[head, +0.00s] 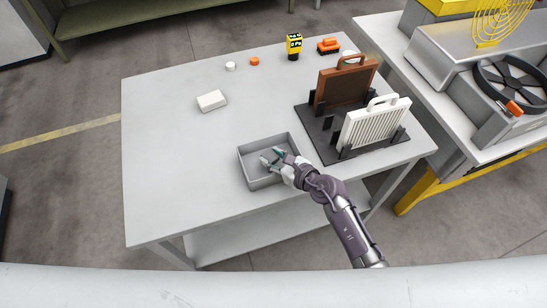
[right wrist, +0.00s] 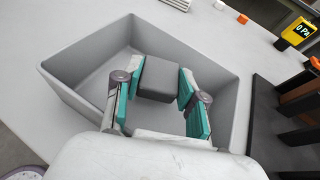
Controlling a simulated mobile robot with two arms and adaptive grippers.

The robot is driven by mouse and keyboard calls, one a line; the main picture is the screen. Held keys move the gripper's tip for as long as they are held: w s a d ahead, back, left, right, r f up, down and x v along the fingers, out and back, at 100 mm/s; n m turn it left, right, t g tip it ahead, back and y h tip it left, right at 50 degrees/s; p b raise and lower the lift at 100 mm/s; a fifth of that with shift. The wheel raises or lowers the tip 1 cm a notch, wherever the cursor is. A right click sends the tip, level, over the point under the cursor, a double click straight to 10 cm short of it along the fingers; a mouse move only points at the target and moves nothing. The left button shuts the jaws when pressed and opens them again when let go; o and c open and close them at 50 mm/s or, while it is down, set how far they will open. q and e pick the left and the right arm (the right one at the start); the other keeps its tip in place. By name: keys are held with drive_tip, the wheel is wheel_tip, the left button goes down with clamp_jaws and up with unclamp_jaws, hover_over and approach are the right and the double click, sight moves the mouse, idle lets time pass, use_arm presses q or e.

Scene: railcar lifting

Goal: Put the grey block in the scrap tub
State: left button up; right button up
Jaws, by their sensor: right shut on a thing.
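The scrap tub is a grey open box (head: 246,169) near the front of the table; in the right wrist view its wall (right wrist: 75,97) surrounds the fingers. My right gripper (head: 273,158) is over the tub's opening. In the right wrist view the right gripper (right wrist: 158,90) is shut on the dark grey block (right wrist: 158,78), with a teal pad on each side of it. The block shows inside the tub's outline; I cannot tell whether it touches the floor of the tub. In the head view the fingers mostly hide the block. My left gripper is not in view.
A white block (head: 212,101) lies left of the tub on the table (head: 160,140). A black rack (head: 318,143) with a brown panel (head: 345,86) and a white ribbed panel (head: 375,125) stands right of it. A yellow device (head: 294,46) is at the back. The table's left side is clear.

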drive_tip(key=shift+s+d+f, duration=0.1)
drive_tip(key=shift+s+f, duration=0.15)
drive_tip(key=shift+f, duration=0.3)
drive_tip(key=o, duration=0.5)
drive_tip(key=shift+f, duration=0.1)
drive_tip(key=shift+c, duration=0.2)
drive_tip(key=shift+s+f, duration=0.1)
drive_tip(key=shift+r+p, duration=0.3)
drive_tip(key=shift+r, duration=0.3)
drive_tip(key=r+v, duration=0.1)
drive_tip(key=v, duration=1.1)
drive_tip(key=shift+w, duration=0.3)
